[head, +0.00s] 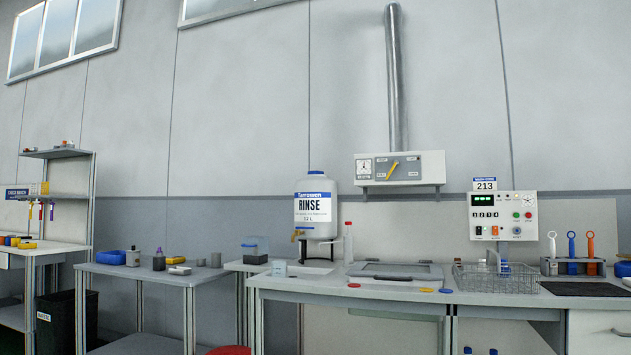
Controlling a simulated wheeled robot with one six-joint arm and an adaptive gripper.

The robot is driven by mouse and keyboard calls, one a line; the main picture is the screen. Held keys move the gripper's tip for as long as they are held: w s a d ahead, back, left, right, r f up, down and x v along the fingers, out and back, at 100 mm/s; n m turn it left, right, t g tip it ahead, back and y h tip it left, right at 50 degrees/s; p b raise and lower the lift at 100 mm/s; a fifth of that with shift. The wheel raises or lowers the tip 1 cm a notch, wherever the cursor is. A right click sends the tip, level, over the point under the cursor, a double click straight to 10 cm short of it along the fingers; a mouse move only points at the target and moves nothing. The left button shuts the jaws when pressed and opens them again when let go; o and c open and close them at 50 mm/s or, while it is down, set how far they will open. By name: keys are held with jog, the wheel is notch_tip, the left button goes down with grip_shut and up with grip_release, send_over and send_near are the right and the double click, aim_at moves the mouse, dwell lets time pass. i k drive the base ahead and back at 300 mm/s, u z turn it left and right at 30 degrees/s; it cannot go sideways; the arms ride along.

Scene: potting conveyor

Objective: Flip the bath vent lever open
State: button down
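A yellow lever (392,171) sits on the front of a white vent box (431,168) on the wall. The lever is tilted, its upper end leaning right. Small labels flank it, too small to read. A round gauge (364,167) is at the box's left. A grey metal duct (395,80) rises from the box. Below it, a flat grey lid (395,270) lies on the bench, probably over the bath. My gripper is not in this view.
The bench (340,283) runs below the vent box. A rinse tank (316,208) and a bottle (348,243) stand left of the box; a control panel (503,216) and wire basket (497,277) are right. A red round object (229,350) is low in front.

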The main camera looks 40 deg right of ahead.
aim_at(396, 163)
jog(key=u, duration=0.1)
jog(key=i, duration=1.4)
jog(key=z, duration=0.9)
jog(key=i, duration=0.8)
jog(key=z, duration=1.25)
jog(key=i, duration=0.35)
jog(key=z, duration=0.35)
